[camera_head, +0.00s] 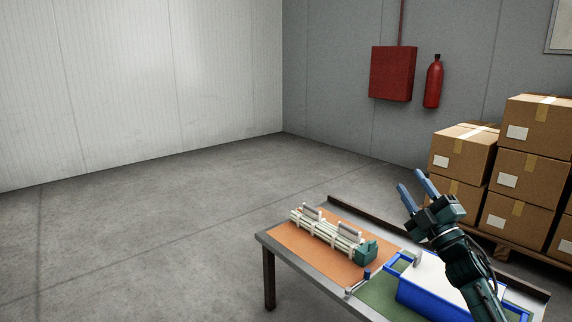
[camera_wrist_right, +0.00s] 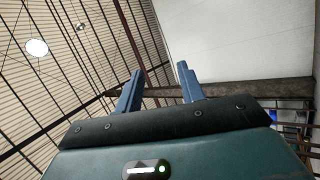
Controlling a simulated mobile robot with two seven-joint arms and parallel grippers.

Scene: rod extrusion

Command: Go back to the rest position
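My right gripper (camera_head: 416,189) is raised above the right part of the table in the head view, with its two blue fingers pointing up and to the left. In the right wrist view its fingers (camera_wrist_right: 158,88) stand apart with nothing between them, and the ceiling and upper wall show behind. It touches nothing. My left gripper is not in the head view.
A table (camera_head: 268,240) holds a rod assembly (camera_head: 330,234) with grey handles and a green end block on an orange mat (camera_head: 298,240). A blue-framed white box (camera_head: 432,284) lies on a green mat (camera_head: 378,298). Stacked cartons (camera_head: 462,152) stand behind right. Floor at left is clear.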

